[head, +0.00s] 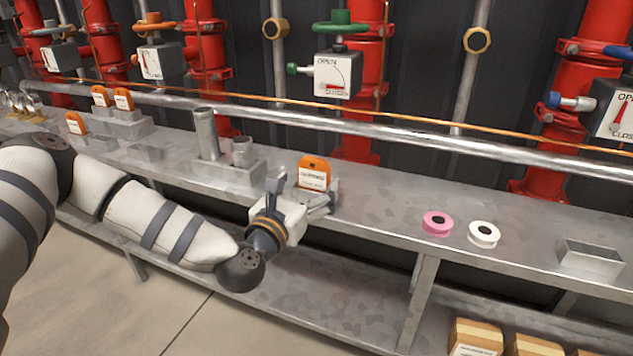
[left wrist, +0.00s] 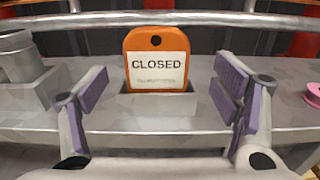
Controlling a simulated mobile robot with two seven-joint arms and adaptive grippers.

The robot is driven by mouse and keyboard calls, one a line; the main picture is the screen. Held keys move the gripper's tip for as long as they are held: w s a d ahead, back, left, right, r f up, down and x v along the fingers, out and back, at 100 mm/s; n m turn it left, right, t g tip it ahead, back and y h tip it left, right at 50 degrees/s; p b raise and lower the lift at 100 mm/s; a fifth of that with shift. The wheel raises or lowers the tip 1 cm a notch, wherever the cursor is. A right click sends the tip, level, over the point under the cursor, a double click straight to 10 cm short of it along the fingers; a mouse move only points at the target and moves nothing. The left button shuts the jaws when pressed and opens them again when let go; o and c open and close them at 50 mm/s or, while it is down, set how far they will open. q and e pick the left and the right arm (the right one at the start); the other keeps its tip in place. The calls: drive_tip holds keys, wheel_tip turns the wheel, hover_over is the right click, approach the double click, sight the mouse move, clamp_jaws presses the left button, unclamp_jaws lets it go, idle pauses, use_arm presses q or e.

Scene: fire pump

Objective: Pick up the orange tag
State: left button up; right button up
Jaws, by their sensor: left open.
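An orange tag (head: 313,172) with a white label stands upright on the metal shelf, just beyond my left gripper. In the left wrist view the tag (left wrist: 156,60) reads "CLOSED" and has a dark hole near its top. It stands at a dark slot in a low metal holder. My left gripper (head: 303,190) is open, and in the left wrist view its fingers (left wrist: 160,98) are spread to either side of the tag, with clear gaps. The fingers do not appear to touch it. Several other orange tags (head: 123,99) stand at the far left of the shelf. My right gripper is not in view.
Two metal cylinders (head: 206,134) stand in a block left of the tag. A pink roll (head: 437,223), a white roll (head: 484,234) and an open metal box (head: 590,259) sit to the right. A long horizontal pipe (head: 400,136) runs behind the shelf.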

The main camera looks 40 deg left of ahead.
sight(312, 161)
use_arm(q)
drive_tip(key=x, duration=0.4)
drive_tip(key=shift+w+a+f, duration=0.25)
drive_tip(key=shift+w, duration=0.1)
drive_tip(key=c, duration=1.3)
drive_tip(key=shift+r, duration=0.35)
wheel_tip(312, 161, up, 3)
drive_tip(key=shift+r+p, duration=0.1)
drive_tip(key=shift+p, duration=0.2)
drive_tip(key=s+a+r+p, duration=0.1)
drive_tip(key=s+r, duration=0.2)
drive_tip(key=s, duration=0.1)
drive_tip(key=s+a+r+p, duration=0.1)
drive_tip(key=s+r, duration=0.2)
drive_tip(key=s, duration=0.2)
drive_tip(key=s+a+r+p, duration=0.1)
drive_tip(key=s+r+p, duration=0.1)
drive_tip(key=s+r, duration=0.1)
drive_tip(key=shift+s+r, duration=0.15)
drive_tip(key=shift+s, duration=0.7)
